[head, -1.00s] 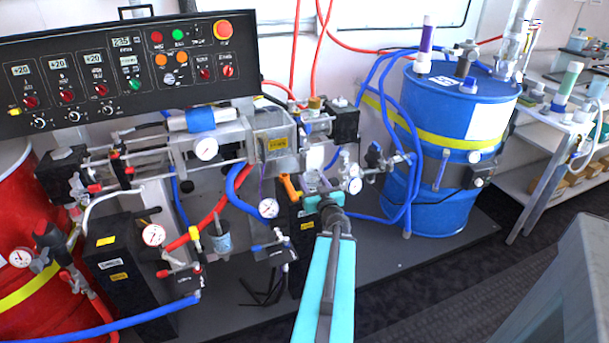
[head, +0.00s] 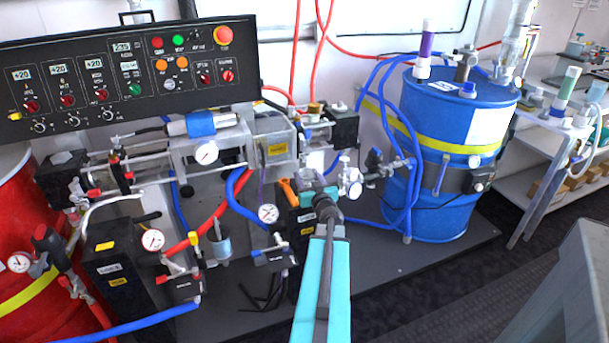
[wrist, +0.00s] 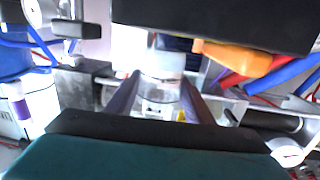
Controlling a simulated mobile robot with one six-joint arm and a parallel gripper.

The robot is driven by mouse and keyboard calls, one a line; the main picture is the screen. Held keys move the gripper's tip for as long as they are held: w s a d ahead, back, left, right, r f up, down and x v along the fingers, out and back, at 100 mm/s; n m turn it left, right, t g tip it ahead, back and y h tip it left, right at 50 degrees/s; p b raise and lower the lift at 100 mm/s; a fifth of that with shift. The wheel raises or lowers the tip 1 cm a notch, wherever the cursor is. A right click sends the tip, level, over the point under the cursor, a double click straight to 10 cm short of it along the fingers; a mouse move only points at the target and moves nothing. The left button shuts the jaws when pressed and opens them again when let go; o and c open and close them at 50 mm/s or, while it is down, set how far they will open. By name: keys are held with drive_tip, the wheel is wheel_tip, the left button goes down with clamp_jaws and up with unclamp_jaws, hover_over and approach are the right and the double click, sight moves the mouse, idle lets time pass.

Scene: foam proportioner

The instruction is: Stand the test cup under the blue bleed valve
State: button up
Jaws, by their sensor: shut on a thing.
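My gripper (head: 312,188) is in front of the machine, right of an orange handle (head: 288,192). In the wrist view, my gripper's fingers (wrist: 160,92) are closed on the sides of a clear, whitish cup, which I take for the test cup (wrist: 162,65). It looks roughly upright; its base is hard to make out. In the head view the cup is too small and cluttered to tell apart clearly. The blue bleed valve seems to be the small blue-handled valve (head: 257,250) on a black block, low and left of my gripper, clear of the cup.
A red-handled valve (head: 178,268) and a grey pot with a stick (head: 220,243) are left of the blue valve. Hoses and gauges crowd the machine front. A blue drum (head: 430,195) stands to the right. The dark base plate (head: 385,262) is bare before it.

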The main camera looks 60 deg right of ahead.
sight(305, 175)
drive_tip(key=x, duration=0.4)
drive_tip(key=shift+w+r, duration=0.1)
drive_tip(key=shift+a+f, duration=0.1)
drive_tip(key=shift+f, duration=0.65)
drive_tip(key=shift+f, duration=0.2)
drive_tip(key=o, duration=1)
drive_tip(key=shift+s+r, duration=0.2)
drive_tip(key=shift+r, duration=0.05)
drive_tip(key=shift+v, duration=4.65)
drive_tip(key=shift+s+a+r+p, duration=0.1)
drive_tip(key=shift+s+a+p, duration=0.05)
drive_tip(key=shift+p, duration=0.25)
drive_tip(key=shift+p+v, duration=1.05)
drive_tip(key=shift+p, duration=0.1)
